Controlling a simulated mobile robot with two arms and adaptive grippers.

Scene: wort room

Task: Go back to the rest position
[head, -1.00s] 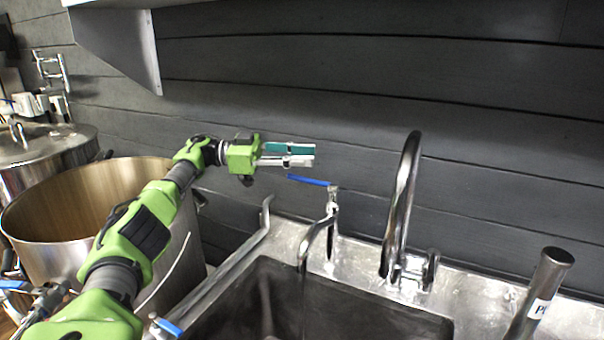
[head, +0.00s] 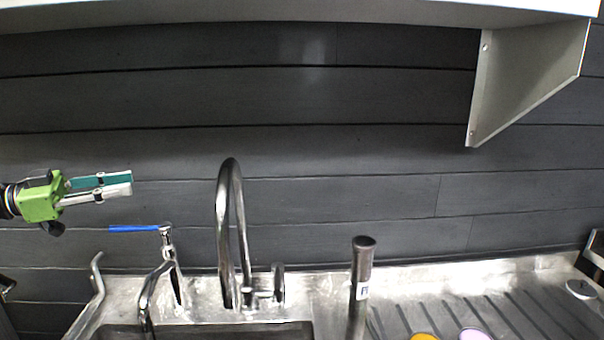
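My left gripper (head: 131,182) is at the left in the head view, with a green body and its fingers pointing right. Its fingers are apart, with the teal inner pad of one showing behind the silver other finger, and nothing is held between them. It is in front of the dark wall, above and left of the small tap (head: 163,275). That tap's blue lever (head: 134,228) points left, below the fingers, and the gripper appears clear of it.
A tall curved faucet (head: 226,230) stands behind the sink (head: 270,332). A dark-topped metal cylinder (head: 362,285) stands right of it. The ribbed drainboard (head: 480,305) has orange and lilac items at the bottom edge. A shelf (head: 300,14) with a bracket (head: 530,80) overhangs the wall.

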